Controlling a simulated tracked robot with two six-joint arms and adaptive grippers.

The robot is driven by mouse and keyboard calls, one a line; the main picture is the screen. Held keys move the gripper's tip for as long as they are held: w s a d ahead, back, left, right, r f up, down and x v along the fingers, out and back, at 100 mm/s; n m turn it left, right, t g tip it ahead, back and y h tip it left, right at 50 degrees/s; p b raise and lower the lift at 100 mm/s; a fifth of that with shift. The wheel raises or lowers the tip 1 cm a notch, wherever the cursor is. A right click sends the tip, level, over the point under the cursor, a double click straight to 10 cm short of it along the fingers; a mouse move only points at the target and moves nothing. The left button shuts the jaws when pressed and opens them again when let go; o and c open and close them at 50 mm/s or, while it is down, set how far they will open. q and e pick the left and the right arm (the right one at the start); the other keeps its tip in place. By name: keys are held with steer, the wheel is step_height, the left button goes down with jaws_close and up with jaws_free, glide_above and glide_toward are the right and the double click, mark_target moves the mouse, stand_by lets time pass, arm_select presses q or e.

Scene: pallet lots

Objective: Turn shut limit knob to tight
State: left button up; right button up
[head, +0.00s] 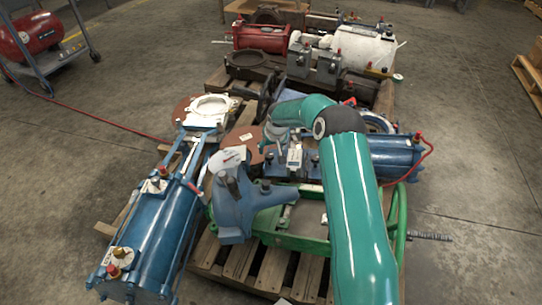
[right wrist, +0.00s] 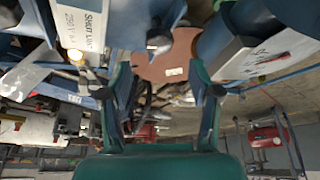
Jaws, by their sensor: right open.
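A dark rounded knob (right wrist: 158,42) is ahead of my right gripper (right wrist: 162,80), near the top middle. I cannot tell for certain that it is the shut limit knob, nor read its setting. The gripper's two fingers are apart with nothing between them. In the head view my right gripper (head: 269,148) is partly hidden at the end of the teal arm, beside a blue housing with a pale plate (head: 294,157). My left gripper is out of view.
A long blue actuator (head: 150,235) lies at the left of the pallet (head: 240,262). A blue casting (head: 240,205) and green frame (head: 300,240) are in front. A brown disc (right wrist: 172,62) lies beyond the knob.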

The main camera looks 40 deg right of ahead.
mark_target(268, 155)
steer(key=b+x, duration=0.1)
steer(key=x, duration=0.5)
steer(key=shift+w+f+b, duration=0.15)
steer(key=shift+f+b, duration=0.2)
steer(key=shift+b, duration=0.05)
steer(key=c, duration=1.1)
steer(key=shift+w+a+f+m+h+b, duration=0.1)
steer(key=shift+m+h+b, duration=0.1)
steer(key=shift+m+b, duration=0.35)
steer(key=shift+a+f+m+h+b, duration=0.1)
steer(key=shift+m+h+b, duration=0.1)
steer(key=shift+m+b, duration=0.3)
steer(key=shift+r+m, duration=0.15)
steer(key=shift+m, duration=0.2)
steer(key=o, duration=1)
steer(key=shift+o, duration=0.5)
steer(key=shift+d+r, duration=0.1)
